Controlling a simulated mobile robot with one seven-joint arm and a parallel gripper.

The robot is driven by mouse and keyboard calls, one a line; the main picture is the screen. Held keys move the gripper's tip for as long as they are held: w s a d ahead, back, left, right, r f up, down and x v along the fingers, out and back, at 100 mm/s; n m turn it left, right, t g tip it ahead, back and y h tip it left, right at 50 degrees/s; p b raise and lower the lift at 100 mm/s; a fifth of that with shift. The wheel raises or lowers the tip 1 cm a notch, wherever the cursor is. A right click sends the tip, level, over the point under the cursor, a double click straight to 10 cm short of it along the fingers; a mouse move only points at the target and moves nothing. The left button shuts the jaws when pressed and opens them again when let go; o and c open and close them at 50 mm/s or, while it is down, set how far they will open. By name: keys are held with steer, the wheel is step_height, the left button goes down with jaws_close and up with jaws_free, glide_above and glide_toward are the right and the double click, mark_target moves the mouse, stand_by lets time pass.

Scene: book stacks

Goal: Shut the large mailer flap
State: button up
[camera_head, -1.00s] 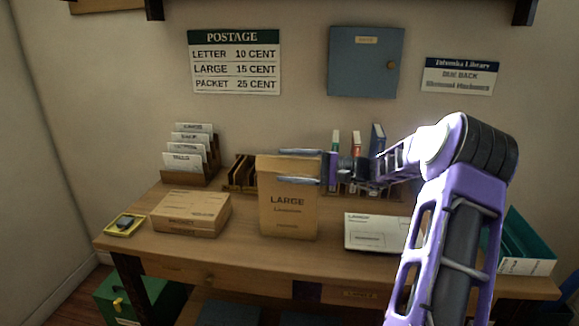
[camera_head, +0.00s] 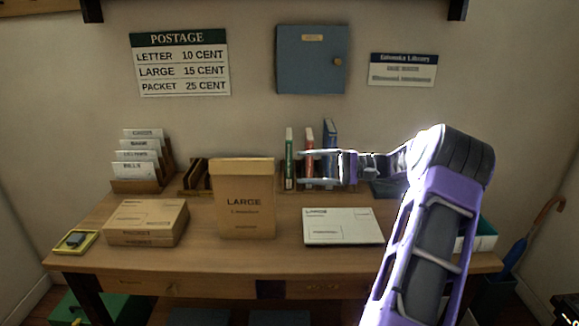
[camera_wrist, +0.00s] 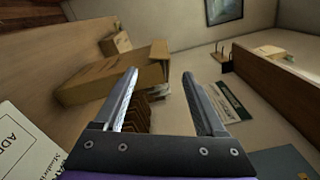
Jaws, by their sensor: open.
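The large mailer (camera_head: 246,207) is a brown upright box marked LARGE, standing on the desk in the head view. A lighter brown flap (camera_head: 243,167) shows along its top and looks folded forward over the front edge; how firmly it lies there I cannot tell. My gripper (camera_head: 301,167) is open and empty, to the right of the mailer near its top height, its fingers pointing left. In the wrist view the mailer (camera_wrist: 112,76) lies beyond the open fingers, apart from them.
A brown parcel (camera_head: 146,221) lies left of the mailer, with a yellow tray (camera_head: 62,244) beyond it. A letter rack (camera_head: 140,165) stands at the back left. A white envelope (camera_head: 343,226) lies to the right, below my arm. Upright books (camera_head: 309,152) stand behind my gripper.

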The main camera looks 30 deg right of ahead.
mark_target(242, 166)
steer(key=shift+s+d, duration=0.25)
steer(key=shift+d, duration=0.1)
